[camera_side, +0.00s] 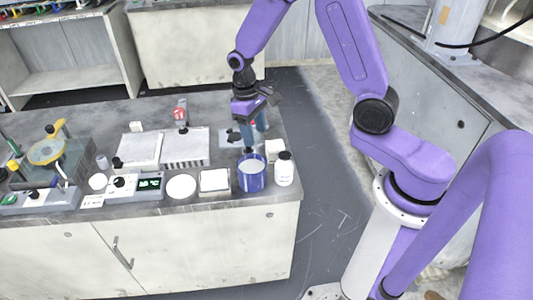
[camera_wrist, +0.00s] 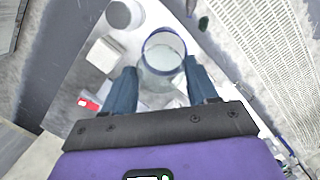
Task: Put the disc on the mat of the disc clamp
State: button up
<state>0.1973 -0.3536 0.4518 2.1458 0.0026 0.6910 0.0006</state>
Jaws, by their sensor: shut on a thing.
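My gripper (camera_side: 251,128) hangs above the bench, just behind the blue-rimmed beaker (camera_side: 251,174). In the wrist view its two blue fingers (camera_wrist: 162,88) stand apart. They flank a clear, glassy round thing (camera_wrist: 163,78), seemingly the disc, which overlaps the beaker rim (camera_wrist: 163,33) below. Its exact outline against the beaker is hard to tell. In the side view the held thing is too small to make out. I cannot identify the disc clamp or its mat with certainty. A device with a yellow round plate (camera_side: 46,152) stands at the bench's far left.
A white bottle (camera_side: 284,170) and a white box (camera_side: 274,148) stand right of the beaker. A ridged block (camera_side: 186,149), a white tray (camera_side: 138,151), a round white pad (camera_side: 181,187) and a small display unit (camera_side: 149,184) stand to the left. The bench's right edge is close.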

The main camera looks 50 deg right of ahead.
jog(key=s+d+n+t+h, duration=0.1)
jog(key=s+d+n, duration=0.8)
jog(key=n, duration=0.7)
jog(key=shift+s+d+r+t+h, duration=0.25)
jog(key=shift+s+r+t+h, duration=0.1)
jog(key=shift+s, duration=0.7)
